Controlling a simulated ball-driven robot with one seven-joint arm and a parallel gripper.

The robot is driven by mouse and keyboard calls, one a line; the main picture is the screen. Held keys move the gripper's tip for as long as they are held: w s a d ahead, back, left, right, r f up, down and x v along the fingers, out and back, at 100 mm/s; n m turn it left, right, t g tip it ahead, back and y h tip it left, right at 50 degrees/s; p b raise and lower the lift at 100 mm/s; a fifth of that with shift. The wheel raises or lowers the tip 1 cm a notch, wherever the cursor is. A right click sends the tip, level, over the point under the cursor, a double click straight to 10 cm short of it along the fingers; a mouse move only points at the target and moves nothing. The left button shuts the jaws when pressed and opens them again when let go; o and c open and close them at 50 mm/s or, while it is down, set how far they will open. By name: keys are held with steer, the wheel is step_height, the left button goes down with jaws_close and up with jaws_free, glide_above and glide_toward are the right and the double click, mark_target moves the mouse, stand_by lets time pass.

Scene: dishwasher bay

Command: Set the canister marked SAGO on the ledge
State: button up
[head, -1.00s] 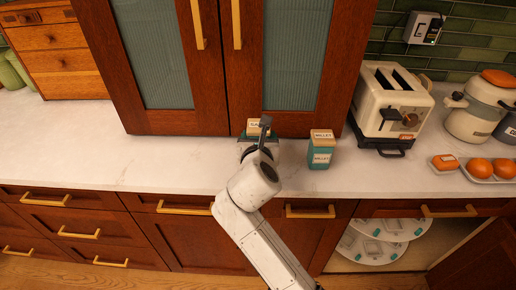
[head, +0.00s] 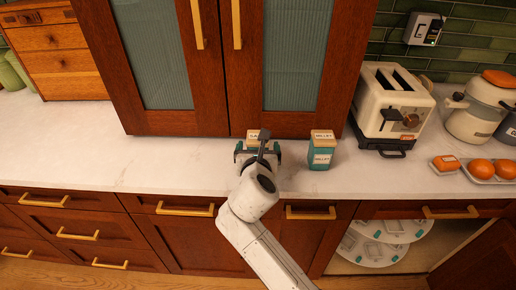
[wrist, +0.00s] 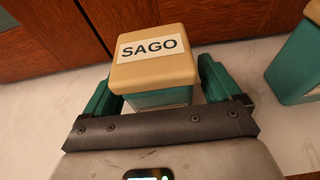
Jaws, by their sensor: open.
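The SAGO canister (wrist: 155,58) has a tan lid with a white label and a teal body. In the head view the SAGO canister (head: 253,134) is in front of the tall wooden cabinet, over the pale counter; its base is hidden by my gripper. My gripper (head: 258,151) is open, with one teal finger on each side of the canister in the wrist view. A gap shows beside the right finger; contact on the left cannot be told. I cannot tell which surface is the ledge.
A teal canister marked MILLET (head: 321,150) stands just right of my gripper. The wooden cabinet (head: 180,122) rises close behind. A toaster (head: 393,105) and a tray of orange fruit (head: 487,172) are farther right. The counter (head: 80,145) is clear on the left.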

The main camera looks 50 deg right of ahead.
steer(key=shift+r, duration=0.15)
steer(key=v, duration=1.2)
